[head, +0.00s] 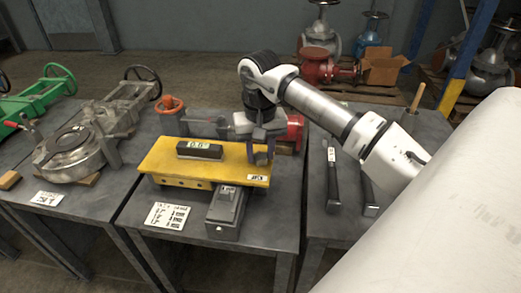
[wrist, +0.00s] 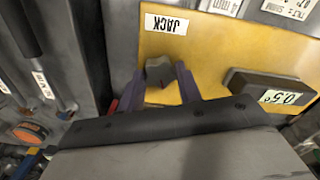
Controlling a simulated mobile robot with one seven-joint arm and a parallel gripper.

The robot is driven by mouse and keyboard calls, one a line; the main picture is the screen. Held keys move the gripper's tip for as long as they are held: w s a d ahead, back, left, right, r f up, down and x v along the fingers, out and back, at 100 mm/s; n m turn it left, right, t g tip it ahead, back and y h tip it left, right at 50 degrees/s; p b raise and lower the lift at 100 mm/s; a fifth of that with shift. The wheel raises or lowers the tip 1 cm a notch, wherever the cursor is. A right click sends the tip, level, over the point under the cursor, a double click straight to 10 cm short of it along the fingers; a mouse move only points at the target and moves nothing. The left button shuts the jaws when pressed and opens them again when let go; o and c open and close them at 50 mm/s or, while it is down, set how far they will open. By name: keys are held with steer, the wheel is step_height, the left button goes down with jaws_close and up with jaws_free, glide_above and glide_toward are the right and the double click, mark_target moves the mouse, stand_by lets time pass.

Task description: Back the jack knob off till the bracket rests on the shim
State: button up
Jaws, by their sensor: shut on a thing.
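The yellow bracket (head: 160,163) lies across the middle bench, and a dark digital level (head: 200,150) sits on top of it. My gripper (head: 261,153) is at the bracket's right end, pointing down. In the wrist view the purple fingers (wrist: 166,92) are shut on the grey jack knob (wrist: 159,70), beside the label reading JACK (wrist: 166,25). The bracket (wrist: 215,50) and level (wrist: 275,88) also show there. The level's small digits are hard to read surely. I cannot make out a shim or any gap under the bracket.
A grey box (head: 227,212) sticks out from under the bracket's front edge, beside a printed card (head: 167,215). An orange handwheel (head: 169,104) and red part (head: 293,131) stand behind. Dark bars (head: 333,172) lie on the right bench. Valves (head: 75,145) fill the left bench.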

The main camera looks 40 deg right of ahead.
mark_target(259, 156)
steer(key=shift+r+n, duration=0.1)
steer(key=shift+n, duration=1.6)
steer(key=shift+n, duration=0.3)
steer(key=o, duration=1)
step_height(259, 156, up, 14)
steer(key=shift+a+f+p, duration=0.1)
steer(key=shift+f+p, duration=0.05)
steer(key=shift+p, duration=0.55)
